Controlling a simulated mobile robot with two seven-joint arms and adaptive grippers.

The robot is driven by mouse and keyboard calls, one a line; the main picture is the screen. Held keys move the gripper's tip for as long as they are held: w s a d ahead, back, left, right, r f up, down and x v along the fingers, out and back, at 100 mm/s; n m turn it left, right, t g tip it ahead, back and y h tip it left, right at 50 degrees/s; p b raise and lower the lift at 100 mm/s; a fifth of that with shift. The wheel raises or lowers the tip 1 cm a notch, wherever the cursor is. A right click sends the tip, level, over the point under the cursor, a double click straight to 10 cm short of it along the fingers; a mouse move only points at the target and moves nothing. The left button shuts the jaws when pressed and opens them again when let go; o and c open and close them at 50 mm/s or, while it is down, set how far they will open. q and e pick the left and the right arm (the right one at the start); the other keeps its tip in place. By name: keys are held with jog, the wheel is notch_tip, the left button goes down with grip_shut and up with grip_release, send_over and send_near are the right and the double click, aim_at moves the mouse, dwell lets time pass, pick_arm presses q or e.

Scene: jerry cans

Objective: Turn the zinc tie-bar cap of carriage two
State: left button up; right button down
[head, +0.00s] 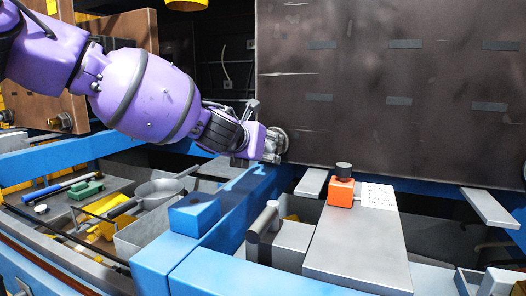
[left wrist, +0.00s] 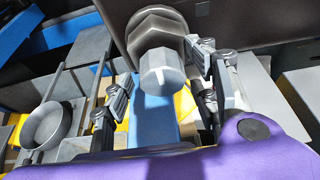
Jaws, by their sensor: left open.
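A grey faceted cap (left wrist: 162,72) with a pale mark on its face shows in the left wrist view, in front of a larger, darker hex nut (left wrist: 158,28). In the head view the nut (head: 278,140) sits by the lower left corner of a dark panel, and my gripper mostly hides the cap. My left gripper (left wrist: 160,84) is open, with one finger on each side of the cap. I see gaps beside the cap; contact is not visible. In the head view my left gripper (head: 264,148) reaches the nut from the left. My right gripper is not in view.
The large dark panel (head: 390,90) stands behind on the right. A blue beam (head: 215,210) runs below the gripper. A grey pan (head: 160,190) lies in the left tray. An orange block (head: 341,192) with a black knob sits on a grey plate (head: 355,250).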

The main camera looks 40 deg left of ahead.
pick_arm(q)
jog(key=c, duration=1.1)
